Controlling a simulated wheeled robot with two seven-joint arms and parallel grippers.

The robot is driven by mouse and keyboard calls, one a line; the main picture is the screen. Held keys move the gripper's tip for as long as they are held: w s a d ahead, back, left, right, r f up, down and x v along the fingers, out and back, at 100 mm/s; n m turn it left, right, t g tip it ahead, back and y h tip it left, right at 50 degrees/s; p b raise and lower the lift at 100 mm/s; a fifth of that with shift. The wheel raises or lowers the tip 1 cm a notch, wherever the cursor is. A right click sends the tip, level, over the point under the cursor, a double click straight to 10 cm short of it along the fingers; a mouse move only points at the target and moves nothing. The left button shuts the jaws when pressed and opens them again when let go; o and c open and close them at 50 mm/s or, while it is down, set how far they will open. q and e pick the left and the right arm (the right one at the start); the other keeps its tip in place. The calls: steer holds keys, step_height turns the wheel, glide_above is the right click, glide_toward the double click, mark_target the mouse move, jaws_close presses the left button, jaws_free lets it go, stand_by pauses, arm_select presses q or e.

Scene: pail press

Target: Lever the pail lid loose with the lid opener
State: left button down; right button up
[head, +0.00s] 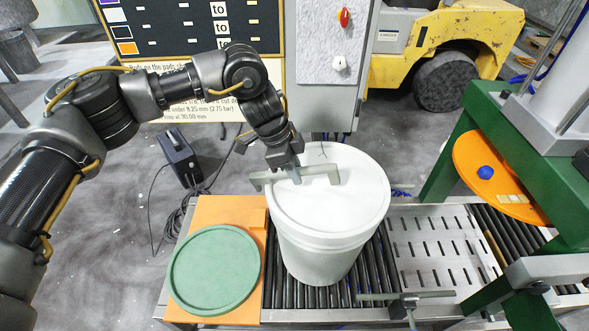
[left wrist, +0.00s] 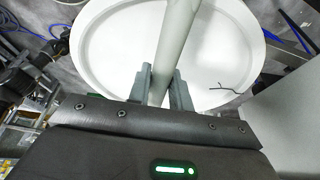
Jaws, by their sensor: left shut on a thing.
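A white pail (head: 320,250) stands upright on the roller conveyor with a white lid (head: 335,205) on its top. The lid also fills much of the left wrist view (left wrist: 105,55). My left gripper (head: 290,168) is shut on the lid opener (head: 318,172), a grey-green bar with a bent right end. The bar lies across the far left part of the lid in the head view; its left end reaches past the rim. In the left wrist view the opener (left wrist: 178,40) runs up from between the fingers (left wrist: 160,85). I cannot tell whether its end touches the rim. My right gripper is not in view.
A green lid (head: 215,270) lies on an orange board (head: 213,212) left of the pail. A green press frame (head: 455,150) with an orange disc (head: 490,175) stands right. A grey stop bar (head: 405,296) is near the front. A control box (head: 325,70) stands behind.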

arm_select(q)
steer(key=shift+w+r+p, duration=0.1)
steer(key=shift+r+p, duration=0.55)
step_height(320, 180, up, 6)
steer(key=p, duration=0.4)
steer(key=shift+f+p, duration=0.1)
steer(key=shift+p, duration=0.3)
